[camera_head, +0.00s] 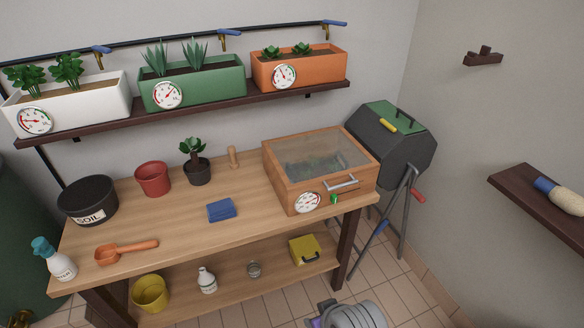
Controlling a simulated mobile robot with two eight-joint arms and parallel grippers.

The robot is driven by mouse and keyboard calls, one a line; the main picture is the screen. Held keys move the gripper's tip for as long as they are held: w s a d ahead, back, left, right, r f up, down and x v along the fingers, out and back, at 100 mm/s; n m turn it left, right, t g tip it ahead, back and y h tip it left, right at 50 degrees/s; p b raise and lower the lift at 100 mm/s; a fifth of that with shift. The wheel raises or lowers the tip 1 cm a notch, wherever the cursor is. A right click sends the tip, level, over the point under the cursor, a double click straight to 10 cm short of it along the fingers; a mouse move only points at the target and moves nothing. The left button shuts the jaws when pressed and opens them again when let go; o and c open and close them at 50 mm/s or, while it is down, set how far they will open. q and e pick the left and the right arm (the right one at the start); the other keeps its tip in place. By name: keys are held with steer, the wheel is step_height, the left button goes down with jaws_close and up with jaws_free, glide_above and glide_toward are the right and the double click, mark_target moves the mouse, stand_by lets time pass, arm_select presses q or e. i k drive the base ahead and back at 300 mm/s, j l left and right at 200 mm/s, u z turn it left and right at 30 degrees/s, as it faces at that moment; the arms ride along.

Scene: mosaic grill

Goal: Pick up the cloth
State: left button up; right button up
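The cloth (221,210) is a small blue folded piece lying flat on the wooden workbench (250,229), near the middle of its top. Nothing covers it and nothing touches it apart from the bench. Neither my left gripper nor my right gripper is in view.
Behind the cloth stand a red pot (153,179), a potted plant (197,172) and a wooden peg (234,157). A glass-topped wooden box (280,181) is to the right. Bench space around the cloth is clear.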

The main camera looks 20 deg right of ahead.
mark_target(220, 210)
steer(key=i+j, duration=0.15)
steer(key=i, duration=0.25)
steer(key=i+j, duration=0.15)
steer(key=i, duration=0.25)
steer(key=i+j, duration=0.15)
steer(key=i, duration=0.25)
steer(key=z, duration=0.05)
